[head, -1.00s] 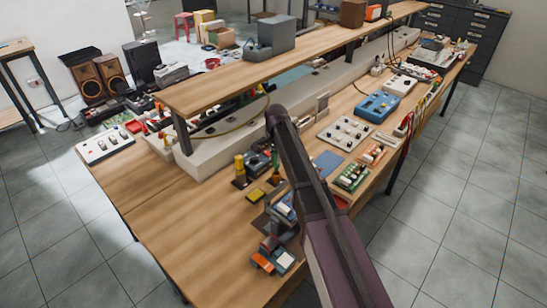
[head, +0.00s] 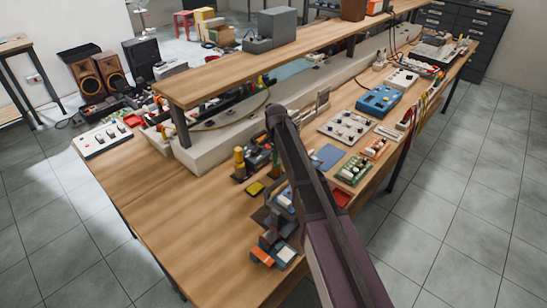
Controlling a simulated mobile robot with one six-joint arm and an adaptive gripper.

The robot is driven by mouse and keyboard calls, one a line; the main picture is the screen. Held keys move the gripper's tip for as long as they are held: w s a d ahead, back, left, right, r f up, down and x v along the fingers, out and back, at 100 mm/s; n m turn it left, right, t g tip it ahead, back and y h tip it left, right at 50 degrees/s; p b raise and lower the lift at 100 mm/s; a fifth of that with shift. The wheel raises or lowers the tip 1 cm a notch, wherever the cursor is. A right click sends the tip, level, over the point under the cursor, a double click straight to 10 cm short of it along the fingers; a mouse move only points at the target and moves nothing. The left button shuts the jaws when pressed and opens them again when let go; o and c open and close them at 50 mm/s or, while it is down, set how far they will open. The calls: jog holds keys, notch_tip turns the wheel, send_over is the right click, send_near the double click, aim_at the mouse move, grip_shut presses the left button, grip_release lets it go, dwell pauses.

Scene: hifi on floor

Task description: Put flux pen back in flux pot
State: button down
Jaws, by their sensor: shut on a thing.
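I cannot make out the flux pen or the flux pot for certain among the small items on the wooden bench. An upright yellow cylinder (head: 239,161) stands on a dark base near the bench's middle, beside a small yellow and dark block (head: 255,188). Too little detail shows to tell what either one is. My dark arm rises from the lower right to a joint above the bench. It hides part of the bench behind it. My gripper does not show.
A blue and grey cluster with an orange block (head: 262,257) lies near the front edge. A raised shelf (head: 200,90) runs along the bench. Circuit boards (head: 354,170) and a blue device (head: 379,101) line the right side. The bench's left front (head: 170,220) is clear.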

jog(key=shift+c, duration=2.1)
grip_release()
jog(key=shift+o, duration=0.2)
jog(key=o, duration=0.4)
jog(key=shift+r, duration=0.1)
jog(key=shift+r+p, duration=3.45)
jog(key=shift+p, duration=0.1)
jog(key=shift+s, duration=0.1)
